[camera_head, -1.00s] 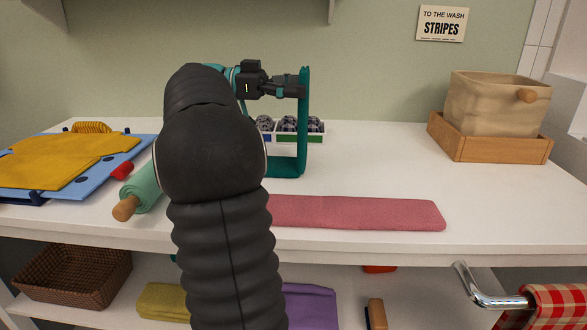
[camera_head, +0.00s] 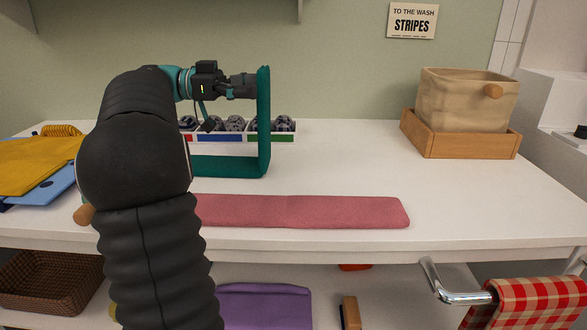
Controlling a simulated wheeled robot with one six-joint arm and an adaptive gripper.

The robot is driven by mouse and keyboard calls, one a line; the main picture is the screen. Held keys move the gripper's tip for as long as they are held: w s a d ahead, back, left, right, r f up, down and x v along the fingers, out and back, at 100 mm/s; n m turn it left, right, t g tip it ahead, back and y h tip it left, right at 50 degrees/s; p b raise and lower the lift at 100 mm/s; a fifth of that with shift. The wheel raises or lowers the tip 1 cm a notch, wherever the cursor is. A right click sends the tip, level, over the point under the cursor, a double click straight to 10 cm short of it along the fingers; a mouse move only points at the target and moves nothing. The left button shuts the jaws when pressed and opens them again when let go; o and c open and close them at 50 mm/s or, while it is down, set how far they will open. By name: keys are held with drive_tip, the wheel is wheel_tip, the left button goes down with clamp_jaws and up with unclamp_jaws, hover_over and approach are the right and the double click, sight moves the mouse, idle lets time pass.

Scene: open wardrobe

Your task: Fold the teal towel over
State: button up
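The teal towel (camera_head: 263,130) stands partly raised on the white table. One part hangs upright from my gripper, and its lower part (camera_head: 225,168) lies flat on the tabletop, running left behind my arm. My gripper (camera_head: 256,86) is at the upper part of the upright cloth, reaching it from the left, and looks shut on it. My arm hides the left end of the flat part.
A folded pink towel (camera_head: 310,211) lies in front. Behind stands a divided tray (camera_head: 283,138) with dark rolled items. A wooden tray (camera_head: 460,142) holds a beige bin (camera_head: 465,98) at back right. Yellow cloth (camera_head: 35,160) lies left. The right tabletop is clear.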

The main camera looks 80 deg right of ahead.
drive_tip(key=shift+r, duration=0.1)
idle(0.5)
wheel_tip(320, 180, up, 9)
drive_tip(key=b, duration=0.1)
drive_tip(key=shift+b, duration=0.35)
idle(0.5)
idle(1.6)
